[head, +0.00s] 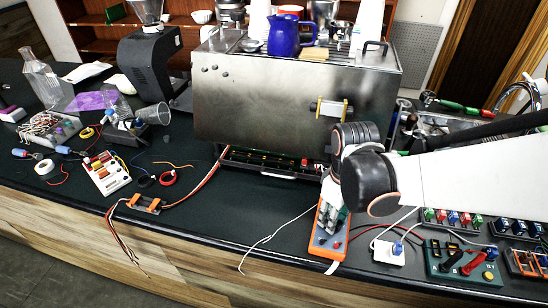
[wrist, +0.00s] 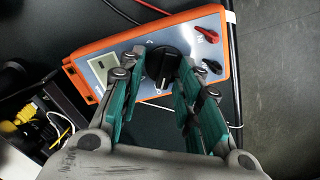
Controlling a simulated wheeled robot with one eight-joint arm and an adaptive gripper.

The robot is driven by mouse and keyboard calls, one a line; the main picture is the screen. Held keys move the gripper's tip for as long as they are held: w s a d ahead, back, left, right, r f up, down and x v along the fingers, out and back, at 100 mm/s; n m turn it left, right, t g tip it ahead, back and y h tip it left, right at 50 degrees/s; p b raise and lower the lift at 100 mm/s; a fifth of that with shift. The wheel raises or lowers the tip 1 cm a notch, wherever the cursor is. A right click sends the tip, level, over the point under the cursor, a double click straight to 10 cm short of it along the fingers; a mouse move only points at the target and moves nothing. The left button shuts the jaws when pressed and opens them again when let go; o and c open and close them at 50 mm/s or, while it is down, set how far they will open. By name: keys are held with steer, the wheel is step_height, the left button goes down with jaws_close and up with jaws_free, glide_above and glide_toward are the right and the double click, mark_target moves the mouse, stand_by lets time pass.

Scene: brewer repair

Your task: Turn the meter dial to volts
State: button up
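The orange meter (head: 328,236) lies on the dark counter near its front edge in the head view, partly hidden by my gripper. In the wrist view the meter (wrist: 190,20) has a grey face with a small display (wrist: 102,66), a black dial (wrist: 162,64), a red plug (wrist: 206,33) and a black plug (wrist: 211,66). My gripper (wrist: 161,84) has teal-padded fingers, spread apart over the meter. The dial shows between the fingertips, with a gap visible; I cannot tell whether either finger touches it. The dial's setting is too small to read.
A steel brewer (head: 285,100) stands behind the meter. A white switch box (head: 388,252) and a green board (head: 462,262) sit to the right. An orange holder (head: 146,204) with wires lies left. The counter between holder and meter is mostly clear except for white wire.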

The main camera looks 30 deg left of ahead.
steer(key=shift+s+a+r, duration=0.1)
steer(key=shift+s+a, duration=0.1)
steer(key=shift+s, duration=0.2)
jaws_close()
steer(key=m, duration=0.4)
steer(key=shift+w, duration=0.1)
steer(key=shift+w+d+m, duration=0.1)
steer(key=shift+d+m, duration=0.05)
steer(key=shift+m, duration=2.15)
jaws_free()
